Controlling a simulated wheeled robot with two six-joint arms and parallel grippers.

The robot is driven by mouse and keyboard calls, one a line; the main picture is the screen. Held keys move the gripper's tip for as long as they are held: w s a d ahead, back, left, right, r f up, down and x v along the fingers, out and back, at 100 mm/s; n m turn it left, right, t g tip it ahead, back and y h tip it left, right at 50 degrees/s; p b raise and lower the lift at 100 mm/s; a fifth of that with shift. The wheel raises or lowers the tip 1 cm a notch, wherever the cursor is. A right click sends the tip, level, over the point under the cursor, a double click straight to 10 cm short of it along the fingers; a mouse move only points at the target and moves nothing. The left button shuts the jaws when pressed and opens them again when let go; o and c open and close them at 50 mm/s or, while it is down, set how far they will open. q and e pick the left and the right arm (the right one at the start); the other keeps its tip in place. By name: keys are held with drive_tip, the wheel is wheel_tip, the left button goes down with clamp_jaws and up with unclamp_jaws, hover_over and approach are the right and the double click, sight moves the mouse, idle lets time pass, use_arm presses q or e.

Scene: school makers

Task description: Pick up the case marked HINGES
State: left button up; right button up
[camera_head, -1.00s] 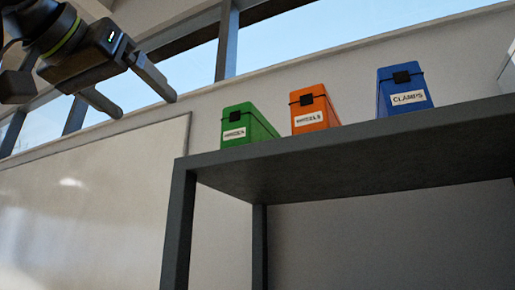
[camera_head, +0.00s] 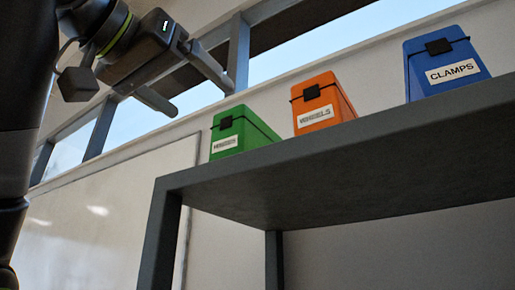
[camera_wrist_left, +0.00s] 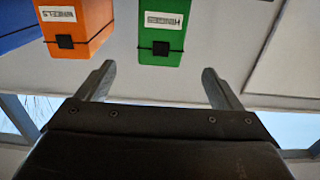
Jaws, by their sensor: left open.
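The green case (camera_head: 240,133) stands at the left end of a high dark shelf in the head view. Its white label looks like HINGES, small in the head view and upside down in the left wrist view (camera_wrist_left: 163,32). My left gripper (camera_head: 203,97) is open and empty, above and to the left of the green case, apart from it. In the left wrist view the green case appears beyond the gap between the two fingers (camera_wrist_left: 160,85). My right gripper is not in view.
An orange case (camera_head: 320,103) marked WHEELS stands right of the green one, with a gap between. A blue case (camera_head: 445,65) marked CLAMPS is farther right. The dark shelf (camera_head: 330,165) has a front edge below them. A whiteboard (camera_head: 100,215) and windows are behind.

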sight(227, 121)
use_arm(q)
drive_tip(key=p+x, duration=0.1)
drive_tip(key=x, duration=0.3)
drive_tip(key=shift+w+d+r+p, duration=0.1)
drive_tip(key=shift+w+r+p, duration=0.05)
drive_tip(key=shift+w+p, duration=0.15)
drive_tip(key=x, duration=0.2)
drive_tip(key=p+x, duration=0.1)
drive_tip(key=shift+w+d+f, duration=0.2)
drive_tip(key=shift+w+d, duration=0.05)
drive_tip(key=shift+w+d+r+p, duration=0.1)
drive_tip(key=shift+r+p, duration=0.05)
drive_tip(key=shift+p, duration=0.35)
drive_tip(key=p+x, duration=0.3)
drive_tip(key=x, duration=0.1)
drive_tip(key=shift+r, duration=0.1)
drive_tip(key=shift+w+d, duration=0.2)
drive_tip(key=shift+w, duration=0.2)
drive_tip(key=shift+s, duration=0.1)
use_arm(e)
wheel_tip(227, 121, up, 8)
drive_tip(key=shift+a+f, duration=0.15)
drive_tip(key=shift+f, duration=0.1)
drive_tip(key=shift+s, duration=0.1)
